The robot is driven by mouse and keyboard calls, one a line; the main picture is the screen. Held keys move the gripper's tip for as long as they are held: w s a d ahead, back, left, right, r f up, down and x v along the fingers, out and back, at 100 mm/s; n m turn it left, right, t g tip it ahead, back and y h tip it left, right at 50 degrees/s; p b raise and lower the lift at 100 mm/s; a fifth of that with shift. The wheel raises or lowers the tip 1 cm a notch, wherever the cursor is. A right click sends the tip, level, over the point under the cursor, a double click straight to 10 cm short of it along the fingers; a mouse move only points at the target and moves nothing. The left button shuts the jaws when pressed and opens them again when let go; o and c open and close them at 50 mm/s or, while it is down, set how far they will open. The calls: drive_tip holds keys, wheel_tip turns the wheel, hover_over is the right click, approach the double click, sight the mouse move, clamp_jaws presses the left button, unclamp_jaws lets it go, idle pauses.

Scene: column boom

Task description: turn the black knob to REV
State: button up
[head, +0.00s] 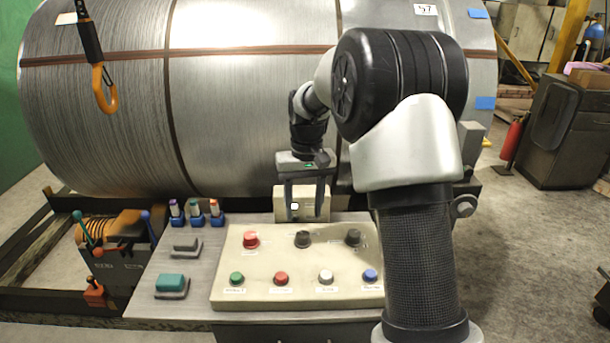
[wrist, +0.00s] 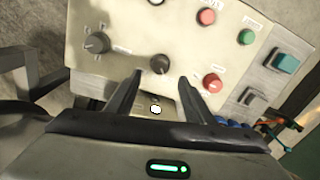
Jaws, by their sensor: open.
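A beige control panel (head: 300,270) carries two dark knobs in its upper row. One black knob (head: 302,239) is near the middle, and a dark grey-black knob (head: 352,237) is to its right. In the wrist view the middle knob (wrist: 160,64) lies just beyond the fingertips, and the other knob (wrist: 96,43) is at left with a pointer ridge. Their labels are too small to read, so I cannot tell which has REV. My gripper (head: 304,214) points down, open and empty, just behind the middle knob; it also shows in the wrist view (wrist: 160,76).
A red button (head: 250,239) is left of the knobs; green, red, white and blue buttons line the front row. A small beige box (head: 316,203) stands behind the panel, close to my fingers. A large metal coil (head: 250,90) fills the back. A hook (head: 104,90) hangs upper left.

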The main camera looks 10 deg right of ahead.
wheel_tip(320, 180, up, 10)
drive_tip(key=p, duration=0.1)
drive_tip(key=shift+d+f, duration=0.15)
drive_tip(key=s+r+t+p, duration=0.2)
drive_tip(key=s+r+p, duration=0.1)
drive_tip(key=s+r, duration=0.55)
drive_tip(key=s+r+t+p, duration=0.2)
drive_tip(key=s+r+p, duration=0.3)
drive_tip(key=s, duration=0.7)
drive_tip(key=s+t, duration=0.1)
drive_tip(key=s, duration=0.7)
drive_tip(key=shift+s+a+t+p, duration=0.3)
drive_tip(key=shift+a+p, duration=0.1)
drive_tip(key=shift+p, duration=0.05)
